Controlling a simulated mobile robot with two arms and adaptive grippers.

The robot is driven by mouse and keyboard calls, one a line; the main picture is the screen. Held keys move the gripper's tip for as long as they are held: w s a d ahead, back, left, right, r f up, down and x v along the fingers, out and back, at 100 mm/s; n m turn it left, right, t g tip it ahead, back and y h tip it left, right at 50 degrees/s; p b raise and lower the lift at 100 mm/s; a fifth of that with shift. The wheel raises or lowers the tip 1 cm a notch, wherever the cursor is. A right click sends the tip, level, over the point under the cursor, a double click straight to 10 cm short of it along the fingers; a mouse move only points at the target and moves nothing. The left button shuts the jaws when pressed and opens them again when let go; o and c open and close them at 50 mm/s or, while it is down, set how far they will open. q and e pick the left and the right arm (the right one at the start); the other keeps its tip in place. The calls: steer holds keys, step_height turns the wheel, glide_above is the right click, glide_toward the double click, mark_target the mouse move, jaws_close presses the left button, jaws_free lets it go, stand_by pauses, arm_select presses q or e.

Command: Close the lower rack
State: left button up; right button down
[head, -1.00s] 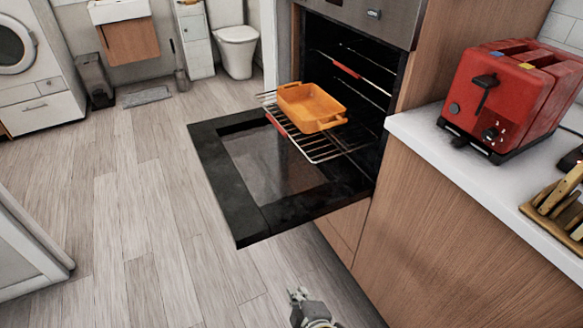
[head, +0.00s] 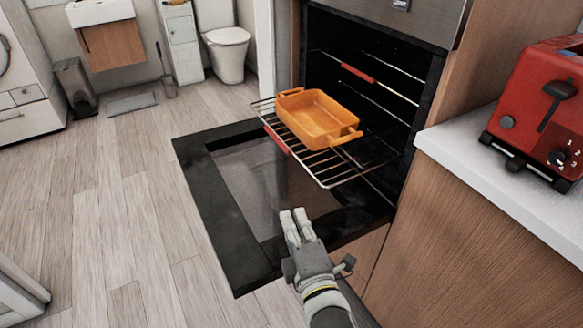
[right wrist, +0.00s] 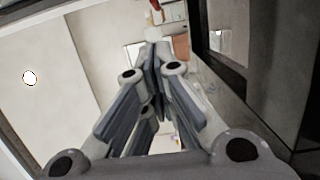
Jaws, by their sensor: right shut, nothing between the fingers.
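The lower rack (head: 335,178) is pulled partway out of the oven, over the open oven door (head: 222,232). It has a red strip along its front edge. An orange baking dish (head: 316,116) with handles sits on the rack. My right gripper (head: 296,213) is shut and empty, in front of the rack and apart from it, over the near part of the door in the head view. Its fingers (right wrist: 150,85) also show in the right wrist view, with their tips together. My left gripper is not in view.
An upper rack with a red strip (head: 358,72) stays inside the oven. A white counter (head: 470,145) with a red toaster (head: 545,110) stands on the right. The wooden floor (head: 100,220) to the left is clear.

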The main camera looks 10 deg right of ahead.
steer(key=shift+w, duration=0.35)
steer(key=shift+w+r, duration=0.2)
steer(key=shift+w, duration=0.35)
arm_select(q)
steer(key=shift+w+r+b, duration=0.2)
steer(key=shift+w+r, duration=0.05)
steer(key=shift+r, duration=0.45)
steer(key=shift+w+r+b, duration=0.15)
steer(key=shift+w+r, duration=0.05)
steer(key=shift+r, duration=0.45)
arm_select(e)
steer(key=w+d, duration=0.2)
steer(key=w, duration=0.7)
steer(key=shift+w+d, duration=0.3)
steer(key=shift+d, duration=0.1)
